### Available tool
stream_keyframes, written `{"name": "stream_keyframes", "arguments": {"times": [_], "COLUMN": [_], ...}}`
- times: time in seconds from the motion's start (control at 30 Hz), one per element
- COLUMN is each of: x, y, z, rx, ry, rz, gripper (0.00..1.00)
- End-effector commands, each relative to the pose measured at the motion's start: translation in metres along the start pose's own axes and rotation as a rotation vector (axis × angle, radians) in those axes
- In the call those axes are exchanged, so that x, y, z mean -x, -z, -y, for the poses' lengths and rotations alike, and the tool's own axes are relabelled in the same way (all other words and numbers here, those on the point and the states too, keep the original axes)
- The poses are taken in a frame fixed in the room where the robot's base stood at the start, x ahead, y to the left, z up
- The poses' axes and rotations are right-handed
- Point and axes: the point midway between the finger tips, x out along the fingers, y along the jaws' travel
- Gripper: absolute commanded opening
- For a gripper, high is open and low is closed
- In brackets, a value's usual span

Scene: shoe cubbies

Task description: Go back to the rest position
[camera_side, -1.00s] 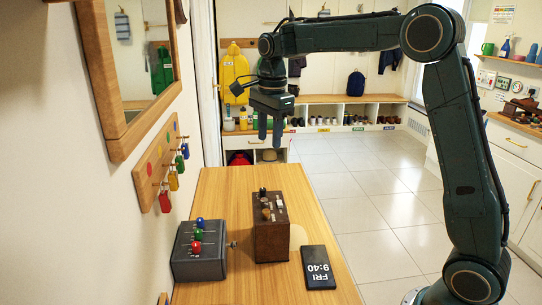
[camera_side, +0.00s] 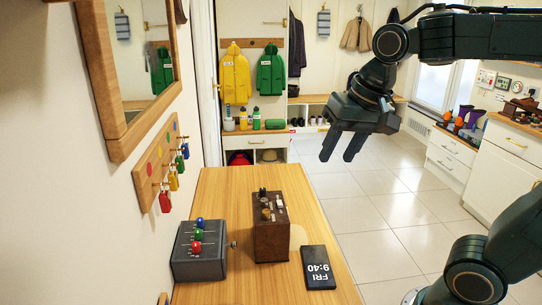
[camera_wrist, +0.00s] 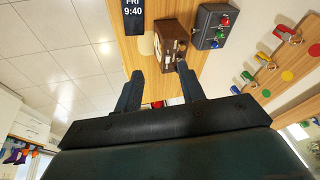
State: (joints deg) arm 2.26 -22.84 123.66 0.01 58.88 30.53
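My gripper (camera_side: 341,146) hangs in the air to the right of the wooden table, above the tiled floor, with its fingers pointing down and slightly left. The two fingers stand apart with nothing between them. In the wrist view my gripper (camera_wrist: 158,85) also shows its fingers spread and empty. Some of my arm runs out of the side view at the right edge.
The table (camera_side: 225,180) bears a grey box (camera_side: 198,262) with coloured knobs, a brown box (camera_side: 271,240) and a black clock display (camera_side: 318,267). Key hooks (camera_side: 155,172) and a mirror (camera_side: 150,70) line the left wall. Cubbies and coats stand behind. The floor (camera_side: 365,215) is clear.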

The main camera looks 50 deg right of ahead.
Motion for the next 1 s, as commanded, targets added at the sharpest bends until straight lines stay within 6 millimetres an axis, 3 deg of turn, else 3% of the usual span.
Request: {"name": "stream_keyframes", "arguments": {"times": [0.2, 0.43, 0.63, 1.0], "x": [-0.001, -0.009, -0.013, -0.014], "y": [-0.044, -0.077, -0.088, -0.089], "z": [-0.021, -0.038, -0.044, -0.044], "rx": [0.262, 0.482, 0.563, 0.570], "ry": [0.034, 0.049, 0.053, 0.053], "rz": [-0.059, -0.109, -0.130, -0.130], "gripper": [0.39, 0.39, 0.39, 0.39]}}
